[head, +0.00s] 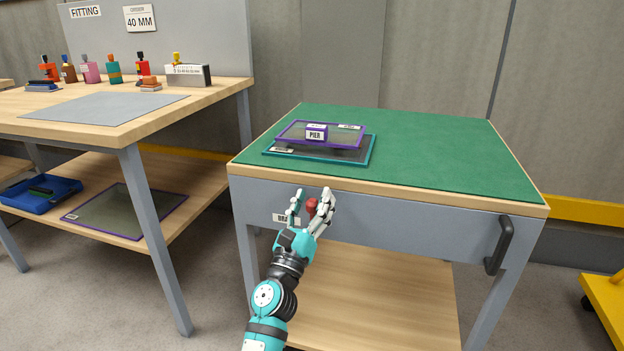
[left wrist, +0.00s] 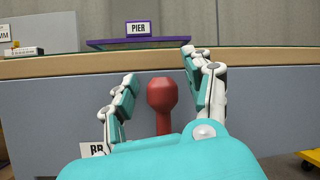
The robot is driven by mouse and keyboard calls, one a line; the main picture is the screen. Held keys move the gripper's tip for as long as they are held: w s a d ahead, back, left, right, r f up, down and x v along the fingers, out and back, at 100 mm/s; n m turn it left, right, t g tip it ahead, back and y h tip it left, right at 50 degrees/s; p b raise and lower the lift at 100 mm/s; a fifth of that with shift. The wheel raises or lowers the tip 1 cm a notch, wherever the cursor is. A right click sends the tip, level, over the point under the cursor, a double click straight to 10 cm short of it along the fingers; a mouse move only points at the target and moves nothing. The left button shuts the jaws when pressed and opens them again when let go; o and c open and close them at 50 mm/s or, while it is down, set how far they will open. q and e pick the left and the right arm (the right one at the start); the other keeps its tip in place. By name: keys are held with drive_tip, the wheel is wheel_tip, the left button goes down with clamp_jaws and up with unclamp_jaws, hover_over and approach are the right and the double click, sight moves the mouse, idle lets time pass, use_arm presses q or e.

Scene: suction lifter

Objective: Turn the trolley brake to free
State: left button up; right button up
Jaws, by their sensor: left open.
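The trolley (head: 400,213) has a green top, a grey front panel and a wooden lower shelf. A red brake lever (head: 311,206) with a rounded knob is on its front panel; in the left wrist view the lever (left wrist: 163,95) stands upright, knob at the top. A partly hidden white label (head: 281,217) is to its left. My left gripper (head: 313,192) is open, with one finger on each side of the red knob. In the left wrist view there are gaps between the knob and both fingers. The lever's lower end is hidden behind my gripper. My right gripper is not in view.
Purple-framed and teal-framed panes (head: 365,155) with a PIER block (head: 316,132) lie on the trolley top. A black handle (head: 499,245) sticks out at the right of the front panel. A workbench (head: 210,92) stands left, a yellow cart (head: 605,298) at far right.

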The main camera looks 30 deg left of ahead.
use_arm(q)
drive_tip(key=shift+d+r, duration=0.1)
drive_tip(key=shift+r, duration=1.85)
drive_tip(key=shift+s+r, duration=0.1)
drive_tip(key=shift+r, duration=2.35)
